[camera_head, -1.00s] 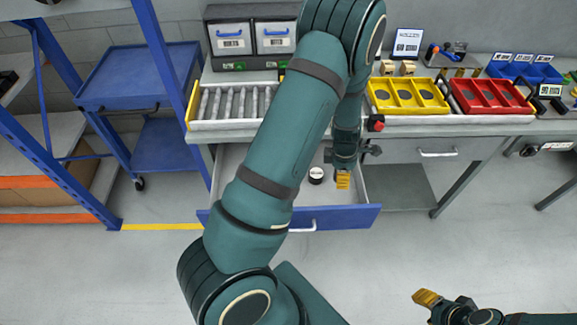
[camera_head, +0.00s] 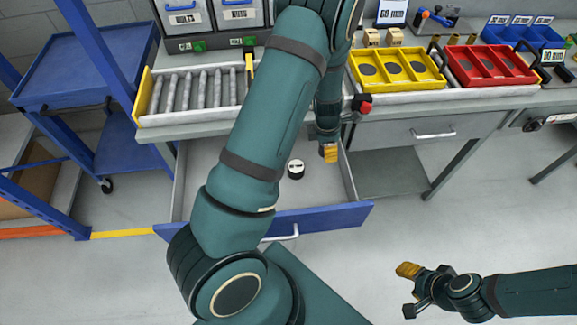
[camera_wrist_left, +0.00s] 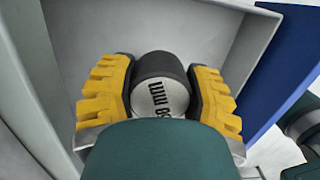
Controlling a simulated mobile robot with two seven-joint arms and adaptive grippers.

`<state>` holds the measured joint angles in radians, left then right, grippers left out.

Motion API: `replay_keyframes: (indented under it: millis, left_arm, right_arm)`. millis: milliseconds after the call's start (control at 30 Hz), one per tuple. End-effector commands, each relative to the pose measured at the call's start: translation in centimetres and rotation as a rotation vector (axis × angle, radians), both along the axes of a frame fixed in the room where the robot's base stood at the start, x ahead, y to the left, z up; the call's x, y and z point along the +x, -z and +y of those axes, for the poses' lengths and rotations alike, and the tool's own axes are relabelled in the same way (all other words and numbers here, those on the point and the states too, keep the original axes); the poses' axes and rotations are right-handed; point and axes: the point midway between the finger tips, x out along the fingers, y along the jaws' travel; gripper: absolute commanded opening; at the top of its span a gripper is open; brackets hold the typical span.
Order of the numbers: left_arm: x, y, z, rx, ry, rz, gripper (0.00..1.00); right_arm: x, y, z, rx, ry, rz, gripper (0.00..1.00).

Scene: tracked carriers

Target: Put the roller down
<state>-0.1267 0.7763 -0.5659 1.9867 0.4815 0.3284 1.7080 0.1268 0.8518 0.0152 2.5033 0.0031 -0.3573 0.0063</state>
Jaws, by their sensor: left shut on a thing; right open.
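My left gripper (camera_head: 328,153) is over or in the open drawer (camera_head: 362,212), near its right side. In the left wrist view it is shut on a black roller (camera_wrist_left: 165,97) with a white end face marked in mm, one yellow finger on each side. In the head view this roller does not show; the near finger seems to hide it. Whether it touches the drawer floor I cannot tell. A small black, white-topped piece (camera_head: 296,168) stands separately on the drawer floor, left of the gripper. My right gripper (camera_head: 408,270) is open and empty, in front of the bench at lower right.
The blue drawer front and grey side walls surround the left gripper. Above are a grey roller track (camera_head: 195,92), a yellow tray (camera_head: 398,88) and a red tray (camera_head: 498,82). A blue cart (camera_head: 85,70) stands left. The drawer floor shows free room.

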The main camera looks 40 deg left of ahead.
Motion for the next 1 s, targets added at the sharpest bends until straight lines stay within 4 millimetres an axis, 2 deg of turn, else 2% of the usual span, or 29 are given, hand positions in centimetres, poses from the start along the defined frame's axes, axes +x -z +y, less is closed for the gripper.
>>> replay_keyframes:
  millis: [167,400,600,833,1000]
  left_arm:
    - [-0.1,2.7,0.0,-0.001,-0.002,0.004,0.08]
    - [-0.2,8.7,0.0,-0.002,-0.001,0.004,0.08]
    - [-0.1,12.5,0.0,-0.002,0.000,0.003,0.08]
    - [0.2,13.7,0.3,0.000,0.000,-0.001,0.08]
    - [2.0,13.8,2.3,0.001,0.000,-0.003,0.08]
  right_arm:
    - [-0.2,0.9,0.0,0.001,-0.004,0.005,0.47]
    - [-0.7,2.6,0.1,0.004,-0.012,0.015,0.47]
    - [-0.5,3.5,0.1,0.003,-0.011,0.011,0.47]
    - [-0.4,3.7,0.1,0.002,-0.011,0.008,0.47]
    - [-0.3,4.2,0.1,0.002,-0.010,0.006,0.47]
